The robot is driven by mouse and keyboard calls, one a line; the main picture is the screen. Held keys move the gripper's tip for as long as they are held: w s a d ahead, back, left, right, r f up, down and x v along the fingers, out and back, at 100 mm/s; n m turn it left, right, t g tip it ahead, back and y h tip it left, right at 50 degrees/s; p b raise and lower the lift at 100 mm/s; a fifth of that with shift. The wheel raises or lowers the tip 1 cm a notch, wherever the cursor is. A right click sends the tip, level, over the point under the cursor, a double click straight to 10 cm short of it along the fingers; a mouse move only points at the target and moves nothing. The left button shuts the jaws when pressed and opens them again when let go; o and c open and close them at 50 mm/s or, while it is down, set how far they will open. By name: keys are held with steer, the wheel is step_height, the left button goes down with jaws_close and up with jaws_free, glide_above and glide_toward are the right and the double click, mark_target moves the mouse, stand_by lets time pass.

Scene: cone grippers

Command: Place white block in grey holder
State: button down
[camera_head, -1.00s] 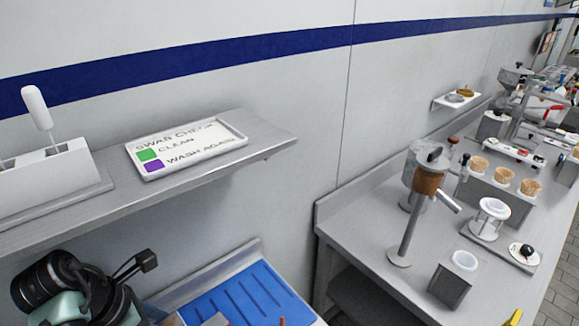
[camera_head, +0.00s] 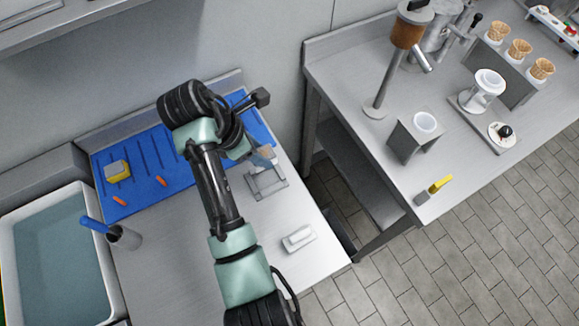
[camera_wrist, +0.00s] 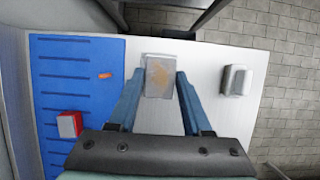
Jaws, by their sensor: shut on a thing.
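My gripper (camera_wrist: 160,75) is shut on a pale grey-white block (camera_wrist: 158,84) with a tan patch, with a blue finger on either side in the wrist view. In the head view the block (camera_head: 265,153) shows at the fingers' end. A grey frame-like holder (camera_head: 270,186) stands on the metal table just below it. I cannot tell whether block and holder touch. A separate whitish block-shaped piece (camera_head: 299,238) lies nearer the table's front right; it also shows right of the gripper in the wrist view (camera_wrist: 236,80).
A water-filled sink (camera_head: 55,255) is at left, beside a metal cup (camera_head: 124,237) with a blue-handled tool. A second table (camera_head: 350,80) stands right, across a gap.

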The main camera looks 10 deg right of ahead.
step_height(320, 180, down, 10)
steer(key=shift+a+r, duration=0.1)
steer(key=shift+r, duration=0.05)
stand_by(0.3)
steer(key=shift+f, duration=0.2)
steer(key=shift+c, duration=1.7)
jaws_free()
steer(key=v, duration=1.2)
steer(key=shift+r, duration=0.25)
